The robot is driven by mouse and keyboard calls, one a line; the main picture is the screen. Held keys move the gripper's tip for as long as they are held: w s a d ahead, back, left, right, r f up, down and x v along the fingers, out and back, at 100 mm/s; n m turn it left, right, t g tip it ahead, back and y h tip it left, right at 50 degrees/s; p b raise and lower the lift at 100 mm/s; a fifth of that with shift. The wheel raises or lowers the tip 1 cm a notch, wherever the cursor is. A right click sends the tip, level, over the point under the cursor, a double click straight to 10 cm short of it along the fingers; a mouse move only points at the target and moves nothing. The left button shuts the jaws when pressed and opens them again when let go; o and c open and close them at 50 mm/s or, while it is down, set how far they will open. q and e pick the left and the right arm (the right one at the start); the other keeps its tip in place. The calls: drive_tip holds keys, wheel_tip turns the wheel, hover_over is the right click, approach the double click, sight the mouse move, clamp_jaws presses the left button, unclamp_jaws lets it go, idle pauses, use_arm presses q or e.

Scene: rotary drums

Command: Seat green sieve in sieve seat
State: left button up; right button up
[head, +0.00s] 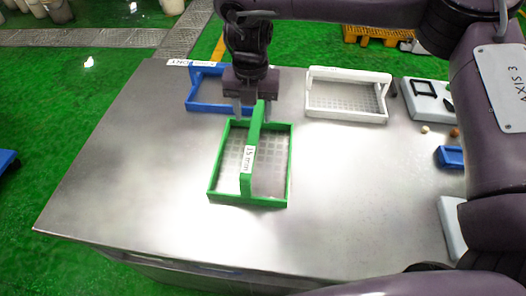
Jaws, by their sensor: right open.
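The green sieve (283,165) lies flat on the metal table, a rectangular frame with a mesh floor, a raised handle bar along it and a white label reading "15 mm". My right gripper (253,110) points down over the far end of the handle bar. Its fingers are open, one on each side of the bar; I cannot tell if they touch it. My left gripper is out of view. I cannot clearly make out the sieve seat.
A blue sieve (203,106) stands behind my right gripper, partly hidden. A white sieve (345,117) stands at the back right. A pale grey unit (428,104), small balls and a blue tray (449,157) lie at the right. The table's left and front areas are clear.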

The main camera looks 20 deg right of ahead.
sight(253, 133)
drive_tip(key=f+p, duration=0.1)
drive_tip(key=f, duration=0.3)
drive_tip(key=f+p, duration=0.1)
drive_tip(key=f, duration=0.2)
drive_tip(key=shift+s+a+p, duration=0.15)
drive_tip(key=shift+s+p, duration=0.2)
drive_tip(key=shift+f, duration=0.4)
clamp_jaws()
drive_tip(key=shift+w+r, duration=0.1)
idle(0.6)
